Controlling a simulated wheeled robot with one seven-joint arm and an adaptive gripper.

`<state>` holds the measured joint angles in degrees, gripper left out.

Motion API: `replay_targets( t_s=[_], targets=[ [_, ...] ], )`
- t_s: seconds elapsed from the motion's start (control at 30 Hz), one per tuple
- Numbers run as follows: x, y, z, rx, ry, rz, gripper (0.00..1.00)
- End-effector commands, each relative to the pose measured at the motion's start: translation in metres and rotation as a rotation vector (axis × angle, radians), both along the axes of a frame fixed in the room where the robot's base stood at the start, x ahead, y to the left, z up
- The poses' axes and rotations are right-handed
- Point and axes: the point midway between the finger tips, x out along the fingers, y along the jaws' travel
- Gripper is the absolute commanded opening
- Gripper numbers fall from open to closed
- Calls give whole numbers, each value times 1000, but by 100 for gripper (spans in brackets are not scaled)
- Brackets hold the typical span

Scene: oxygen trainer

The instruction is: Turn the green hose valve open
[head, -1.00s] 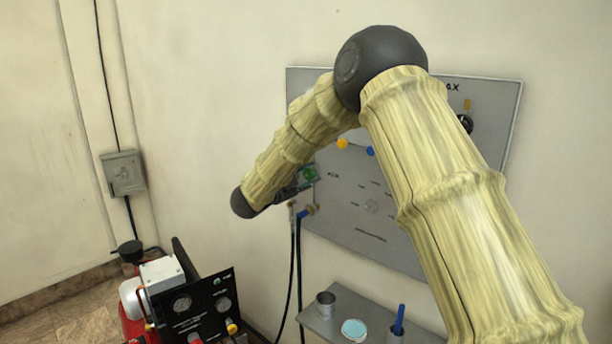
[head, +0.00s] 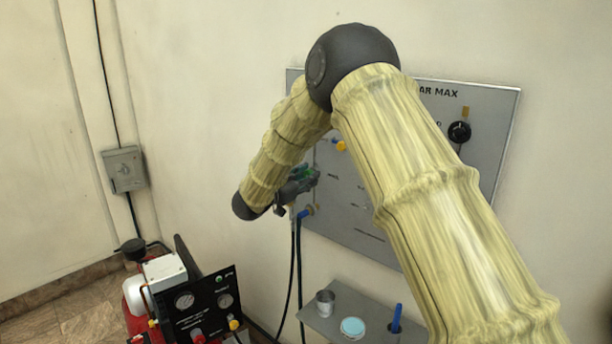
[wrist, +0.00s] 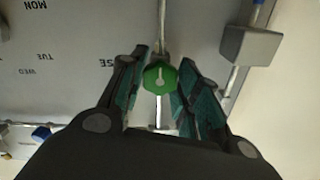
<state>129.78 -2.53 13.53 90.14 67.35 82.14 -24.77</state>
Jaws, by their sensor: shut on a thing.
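The green hose valve (wrist: 160,77) is a small green knob with a white mark, on a thin metal pipe at the grey wall panel (wrist: 75,65). In the wrist view it sits between the teal-padded fingers of my gripper (wrist: 160,88), which is shut on it. In the head view my gripper (head: 300,185) is at the panel's lower left, and a bit of green (head: 308,172) shows at its fingertips. My arm hides part of the panel.
A grey block (wrist: 250,45) stands out from the panel close beside the right finger. Hoses (head: 297,255) hang below the valve. A shelf (head: 325,327) holds a metal cup (head: 325,302) and a blue-topped round container (head: 353,327). A red machine (head: 135,295) stands at lower left.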

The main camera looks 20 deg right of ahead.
Motion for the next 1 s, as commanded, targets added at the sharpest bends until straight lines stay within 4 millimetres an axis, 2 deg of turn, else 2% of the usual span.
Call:
replay_targets(
  t_s=[0.53,0.57,0.67,1.0],
  targets=[
    [-1,0,-4,-12,26,0,9],
    [-1,0,-4,-12,26,0,38],
    [-1,0,-3,-12,24,0,54],
    [-1,1,-1,-13,21,0,54]
  ],
)
